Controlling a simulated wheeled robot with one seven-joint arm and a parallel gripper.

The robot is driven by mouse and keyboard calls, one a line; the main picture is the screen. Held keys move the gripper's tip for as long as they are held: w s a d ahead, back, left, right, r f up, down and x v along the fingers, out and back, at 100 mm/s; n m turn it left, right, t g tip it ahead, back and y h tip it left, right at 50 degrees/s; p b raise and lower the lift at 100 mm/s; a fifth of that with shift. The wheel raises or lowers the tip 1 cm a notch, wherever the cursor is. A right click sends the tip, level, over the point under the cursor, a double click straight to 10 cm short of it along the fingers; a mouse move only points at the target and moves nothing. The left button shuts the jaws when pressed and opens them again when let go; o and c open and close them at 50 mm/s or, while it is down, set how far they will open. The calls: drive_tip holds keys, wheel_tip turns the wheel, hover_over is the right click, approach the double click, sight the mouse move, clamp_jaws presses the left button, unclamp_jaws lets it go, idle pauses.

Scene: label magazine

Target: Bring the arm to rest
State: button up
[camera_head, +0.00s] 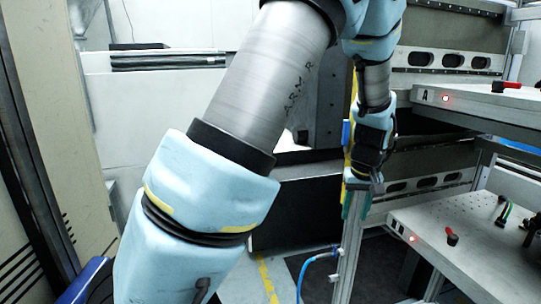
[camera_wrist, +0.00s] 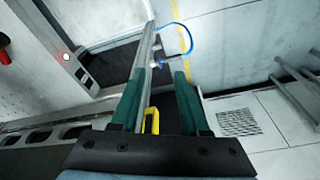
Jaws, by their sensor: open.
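My gripper (camera_head: 357,200) hangs down at the end of my arm in the head view, right of the middle and left of the drawer unit. In the wrist view my gripper (camera_wrist: 158,80) shows two dark green fingers spread apart, with nothing held between them. A yellow bracket-like piece shows between the finger bases there. Part of the gripper is hidden by its own wrist in the head view.
An upper shelf (camera_head: 490,108) marked A, with a red light and a red handle, juts out at right. A lower shelf (camera_head: 478,245) with a red handle is below. A metal post (camera_head: 349,262) and a blue hose (camera_head: 312,268) stand near the gripper.

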drive_tip(key=s+a+r+p, duration=0.1)
drive_tip(key=s+a+r, duration=0.1)
drive_tip(key=a, duration=0.7)
drive_tip(key=s+a+r+p, duration=0.1)
drive_tip(key=s+a, duration=0.2)
drive_tip(key=a, duration=0.7)
drive_tip(key=s+a+r, duration=0.2)
drive_tip(key=a, duration=0.8)
drive_tip(key=shift+s+a+r+g+p, duration=0.15)
drive_tip(key=shift+s+r+g+p, duration=0.15)
drive_tip(key=shift+s+r+p, duration=0.1)
